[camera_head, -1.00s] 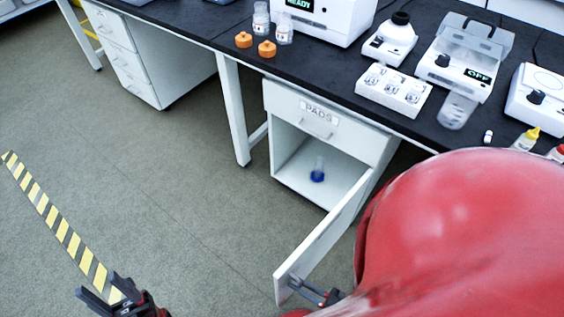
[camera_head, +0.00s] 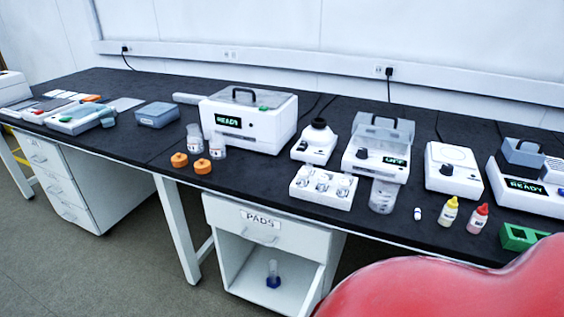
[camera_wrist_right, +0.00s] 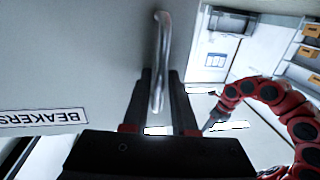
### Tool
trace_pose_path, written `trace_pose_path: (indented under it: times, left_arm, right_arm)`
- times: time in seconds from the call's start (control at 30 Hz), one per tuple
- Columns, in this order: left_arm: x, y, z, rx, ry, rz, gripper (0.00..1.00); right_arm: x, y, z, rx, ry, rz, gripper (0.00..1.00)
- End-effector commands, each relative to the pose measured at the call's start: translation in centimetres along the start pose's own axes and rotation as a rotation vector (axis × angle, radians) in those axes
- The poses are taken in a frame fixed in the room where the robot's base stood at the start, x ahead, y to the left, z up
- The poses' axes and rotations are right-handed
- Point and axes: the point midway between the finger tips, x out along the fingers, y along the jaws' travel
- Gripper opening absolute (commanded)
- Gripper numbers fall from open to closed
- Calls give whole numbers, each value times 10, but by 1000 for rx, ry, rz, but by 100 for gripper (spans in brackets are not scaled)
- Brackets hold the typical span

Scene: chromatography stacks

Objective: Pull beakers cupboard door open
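The beakers cupboard door (camera_wrist_right: 70,60) fills the left of the right wrist view, with its "BEAKERS" label (camera_wrist_right: 40,118) upside down. Its metal bar handle (camera_wrist_right: 158,65) lies between the two dark fingers of my right gripper (camera_wrist_right: 164,90). The fingers stand apart on either side of the bar, and a narrow gap shows. In the head view the cupboard (camera_head: 222,262) under the bench is open, with a blue-based glass cylinder (camera_head: 273,275) inside. My red arm hides the door there. A red arm of mine shows in the wrist view, its gripper (camera_wrist_right: 208,121) too small to read.
The "PADS" drawer (camera_head: 265,230) above the cupboard is shut. The black bench (camera_head: 120,90) carries instruments, orange caps (camera_head: 203,167), bottles and a green rack (camera_head: 520,237) near its front edge. A drawer unit (camera_head: 75,190) stands left.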

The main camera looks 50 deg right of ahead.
Motion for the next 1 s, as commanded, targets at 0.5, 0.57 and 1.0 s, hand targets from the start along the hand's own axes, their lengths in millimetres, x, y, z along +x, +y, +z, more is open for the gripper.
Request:
trace_pose_path:
  times: [0.5,0.57,1.0]
  left_arm:
    - [4,0,-1,0,0,0,50]
    - [4,0,-1,0,0,0,50]
    - [-7,0,1,0,0,0,50]
  right_arm:
    - [-90,0,1,-1,-6,2,26]
    - [-102,1,2,-1,-7,2,26]
    - [-168,0,3,0,-3,0,26]
